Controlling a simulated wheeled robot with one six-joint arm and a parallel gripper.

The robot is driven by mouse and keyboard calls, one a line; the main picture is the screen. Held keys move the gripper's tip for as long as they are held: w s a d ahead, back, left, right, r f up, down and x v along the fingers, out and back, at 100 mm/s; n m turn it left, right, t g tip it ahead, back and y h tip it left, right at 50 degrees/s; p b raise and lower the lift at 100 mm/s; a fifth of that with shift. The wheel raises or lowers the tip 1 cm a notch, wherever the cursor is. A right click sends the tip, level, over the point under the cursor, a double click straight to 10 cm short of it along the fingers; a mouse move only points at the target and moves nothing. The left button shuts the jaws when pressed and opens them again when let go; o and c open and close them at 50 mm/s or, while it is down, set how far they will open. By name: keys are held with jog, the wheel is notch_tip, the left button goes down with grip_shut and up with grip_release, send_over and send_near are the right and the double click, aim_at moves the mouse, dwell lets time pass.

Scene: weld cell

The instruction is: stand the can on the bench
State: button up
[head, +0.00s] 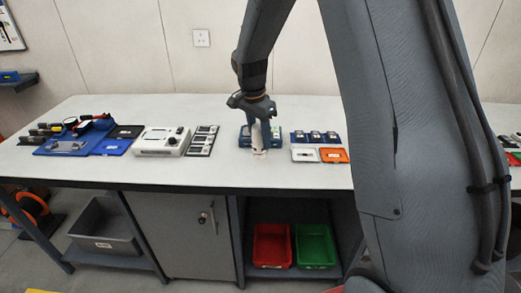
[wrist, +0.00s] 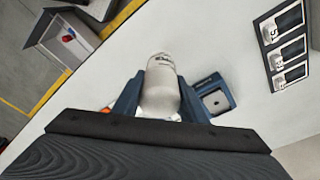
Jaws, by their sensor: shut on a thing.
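The can (wrist: 160,92) is pale white-grey with small dark print. In the wrist view it sits between the two blue fingers of my gripper (wrist: 160,82), which is shut on it. In the head view my gripper (head: 258,122) points down over the middle of the white bench (head: 225,172), and the pale can (head: 257,144) shows below it. The can looks roughly upright there. I cannot tell whether its base touches the bench top. My fingers hide parts of its sides.
A blue holder (head: 243,139) stands close behind the can; it also shows right of it in the wrist view (wrist: 214,98). To the right are blue units (head: 315,137) and an orange tray (head: 334,155). A white device (head: 161,141) is to the left. The bench front is clear.

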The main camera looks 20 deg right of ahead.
aim_at(257, 127)
jog(key=shift+f+p, duration=0.7)
jog(key=shift+f, duration=1.75)
jog(key=shift+f, duration=0.15)
jog(key=o, duration=1.2)
jog(key=r+b, duration=0.1)
jog(key=r, duration=0.3)
jog(key=a+r+b, duration=0.1)
jog(key=r, duration=0.3)
jog(key=s+r+b, duration=0.1)
jog(key=r, duration=0.3)
jog(key=shift+a+b, duration=0.3)
jog(key=shift+b, duration=0.1)
jog(key=s+f+n, duration=0.2)
jog(key=s+n, duration=0.2)
jog(key=s, duration=0.4)
jog(key=s+f+n+y, duration=0.1)
jog(key=s+f+n, duration=0.2)
jog(key=s, duration=0.5)
jog(key=s+d+f+n, duration=0.1)
jog(key=s+f+n, duration=0.2)
jog(key=s+n, duration=0.2)
jog(key=shift+s+d+n+y, duration=0.1)
jog(key=shift+s+n+y, duration=0.2)
jog(key=shift+s, duration=1.4)
